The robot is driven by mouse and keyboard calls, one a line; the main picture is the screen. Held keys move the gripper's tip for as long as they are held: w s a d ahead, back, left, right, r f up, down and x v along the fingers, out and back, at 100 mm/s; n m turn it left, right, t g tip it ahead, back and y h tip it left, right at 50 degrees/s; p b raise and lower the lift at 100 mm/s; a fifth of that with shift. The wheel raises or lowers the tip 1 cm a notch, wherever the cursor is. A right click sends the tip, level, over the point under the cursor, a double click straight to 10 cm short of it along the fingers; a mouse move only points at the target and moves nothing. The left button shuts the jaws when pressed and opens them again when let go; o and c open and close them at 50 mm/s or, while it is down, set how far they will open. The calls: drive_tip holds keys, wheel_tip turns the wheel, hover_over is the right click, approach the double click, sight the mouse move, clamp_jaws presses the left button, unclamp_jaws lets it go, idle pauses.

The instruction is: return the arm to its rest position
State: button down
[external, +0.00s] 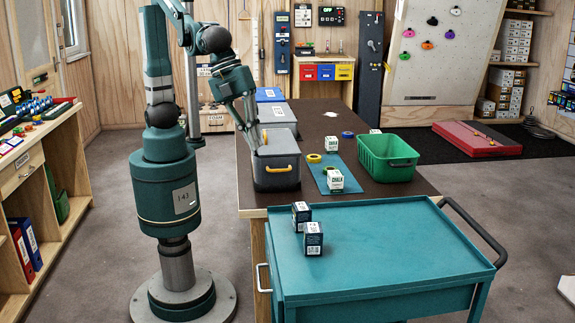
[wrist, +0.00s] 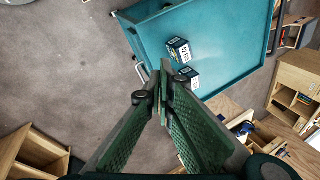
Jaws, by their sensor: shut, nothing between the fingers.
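My arm stands at the left in the external view and bends over toward the table's left edge. My gripper (external: 253,143) points downward, in front of or close to the grey bin with a yellow handle (external: 276,172); I cannot tell whether it touches the bin. In the wrist view my gripper (wrist: 166,75) has its two green fingers together at the tips, with nothing between them. Beyond the tips the wrist view shows bare floor and the teal cart.
The teal cart (external: 400,250) carries two dark boxes (external: 313,240). On the dark table are a green bin (external: 388,160), a blue mat (external: 318,185) with chalk boxes and tape, and more lidded bins (external: 276,112). A wooden workbench (external: 40,150) stands left. Grey floor is open around my base.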

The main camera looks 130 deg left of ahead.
drive_tip(key=s+a+n+t, duration=0.1)
drive_tip(key=s+a+n, duration=0.5)
drive_tip(key=s, duration=0.5)
drive_tip(key=s+a+n+t, duration=0.1)
drive_tip(key=s+a+n, duration=0.6)
drive_tip(key=s, duration=0.5)
drive_tip(key=shift+a+f+n+t+h, duration=0.3)
drive_tip(key=shift+a+f+t, duration=0.1)
drive_tip(key=shift+a, duration=0.25)
